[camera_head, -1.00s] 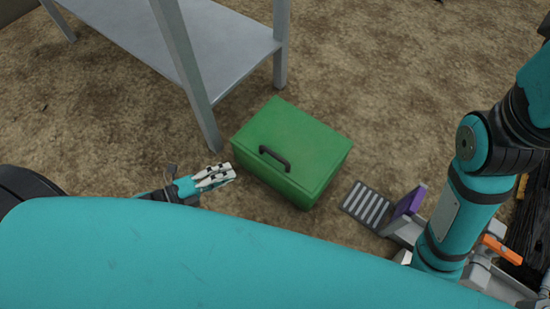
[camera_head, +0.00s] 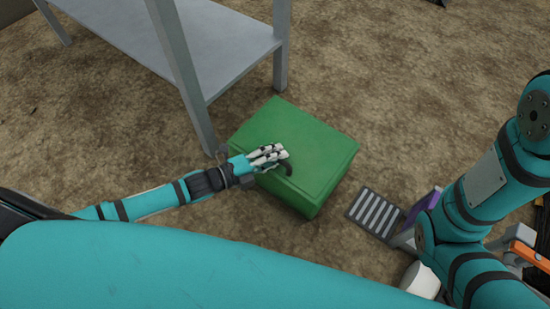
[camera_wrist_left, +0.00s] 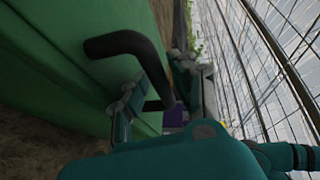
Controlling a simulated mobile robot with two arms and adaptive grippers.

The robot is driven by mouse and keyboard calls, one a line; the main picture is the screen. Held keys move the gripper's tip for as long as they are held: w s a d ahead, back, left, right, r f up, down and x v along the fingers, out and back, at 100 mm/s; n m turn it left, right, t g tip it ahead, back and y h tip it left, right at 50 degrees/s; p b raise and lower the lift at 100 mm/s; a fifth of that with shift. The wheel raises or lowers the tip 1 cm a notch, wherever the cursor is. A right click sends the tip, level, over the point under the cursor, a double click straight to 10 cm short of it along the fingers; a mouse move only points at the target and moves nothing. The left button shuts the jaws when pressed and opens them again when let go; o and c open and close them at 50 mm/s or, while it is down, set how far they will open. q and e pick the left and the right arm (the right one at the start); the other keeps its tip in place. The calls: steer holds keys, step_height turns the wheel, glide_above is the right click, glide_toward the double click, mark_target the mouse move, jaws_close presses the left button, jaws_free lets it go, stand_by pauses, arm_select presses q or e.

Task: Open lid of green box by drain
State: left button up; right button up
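The green box (camera_head: 318,150) stands on the ground with its lid closed, next to a slotted drain grate (camera_head: 375,212). A dark handle (camera_head: 287,168) is on the lid's near side, partly covered by my left gripper (camera_head: 280,153). In the left wrist view the handle (camera_wrist_left: 122,42) is a bent black bar close to the fingers. My left gripper's fingers (camera_wrist_left: 172,75) are spread apart, with part of the handle showing between them. I cannot tell whether they touch it. My right arm is at the right, but its gripper does not show.
A grey metal table (camera_head: 225,45) stands behind the box, one leg close to its left side. A purple panel (camera_head: 420,208) and an orange part (camera_head: 528,256) are at the right by my right arm. The dirt floor behind and right of the box is clear.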

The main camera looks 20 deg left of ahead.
arm_select(q)
jaws_close()
stand_by(0.3)
